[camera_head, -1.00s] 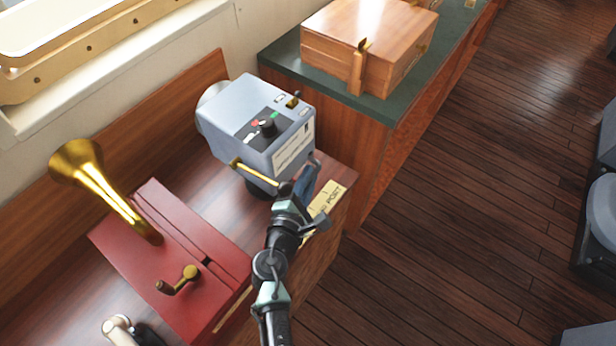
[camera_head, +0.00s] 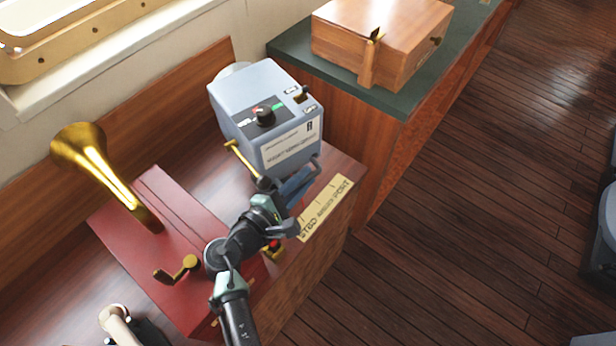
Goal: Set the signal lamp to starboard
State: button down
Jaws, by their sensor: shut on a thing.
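A cream plate (camera_head: 326,208) lettered STBD, amidships and PORT lies on the cabinet edge, right of my gripper.
A red box with a brass horn (camera_head: 90,160) and a brass crank (camera_head: 176,270) stands close left of my arm. A wooden box (camera_head: 380,40) sits on the green-topped counter behind. Open plank floor (camera_head: 470,210) lies right.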

jog(key=shift+a, duration=0.1)
jog(key=c, duration=0.9)
grip_release()
jog(key=shift+r, duration=0.1)
